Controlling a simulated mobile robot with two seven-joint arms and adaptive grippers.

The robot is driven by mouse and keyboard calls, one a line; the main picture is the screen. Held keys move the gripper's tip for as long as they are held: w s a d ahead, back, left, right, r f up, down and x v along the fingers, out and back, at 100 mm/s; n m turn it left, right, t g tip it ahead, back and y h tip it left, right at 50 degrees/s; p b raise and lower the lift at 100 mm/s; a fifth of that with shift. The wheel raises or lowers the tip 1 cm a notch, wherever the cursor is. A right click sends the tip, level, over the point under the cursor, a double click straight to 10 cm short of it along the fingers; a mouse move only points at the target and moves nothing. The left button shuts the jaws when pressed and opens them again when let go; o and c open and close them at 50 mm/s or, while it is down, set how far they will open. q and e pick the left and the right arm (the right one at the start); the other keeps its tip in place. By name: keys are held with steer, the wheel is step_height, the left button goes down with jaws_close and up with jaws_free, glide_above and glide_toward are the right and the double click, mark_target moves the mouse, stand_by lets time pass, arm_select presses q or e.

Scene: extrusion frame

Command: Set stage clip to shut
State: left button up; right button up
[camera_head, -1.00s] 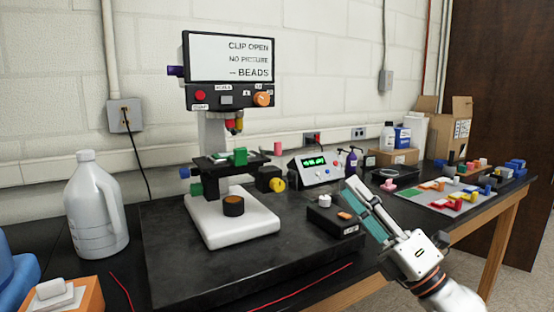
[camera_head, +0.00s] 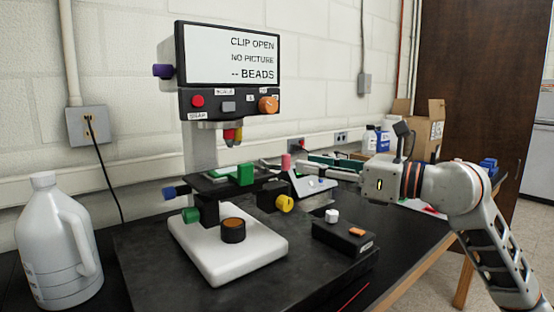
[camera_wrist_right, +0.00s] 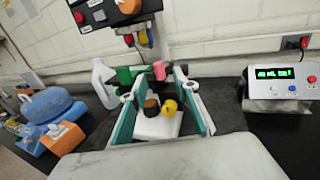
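The microscope (camera_head: 200,150) stands on the dark bench, and its screen (camera_head: 231,55) reads CLIP OPEN, NO PICTURE. A green block (camera_head: 245,174), which looks like the stage clip, sits on the black stage (camera_head: 216,186); it also shows in the right wrist view (camera_wrist_right: 126,76). A pink piece (camera_head: 286,162) shows just right of it. My right gripper (camera_head: 308,164) is right of the stage, pointing left at it. In the wrist view its teal fingers (camera_wrist_right: 155,84) are apart and empty, with the stage area beyond. My left gripper is out of view.
A white meter (camera_wrist_right: 278,86) with a green display stands behind. A grey jug (camera_head: 55,245) is at the left. The yellow knob (camera_head: 285,203) juts right of the stage.

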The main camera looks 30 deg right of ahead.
mark_target(286, 169)
steer(key=shift+p+x, duration=0.65)
steer(key=shift+x, duration=2.85)
jaws_close()
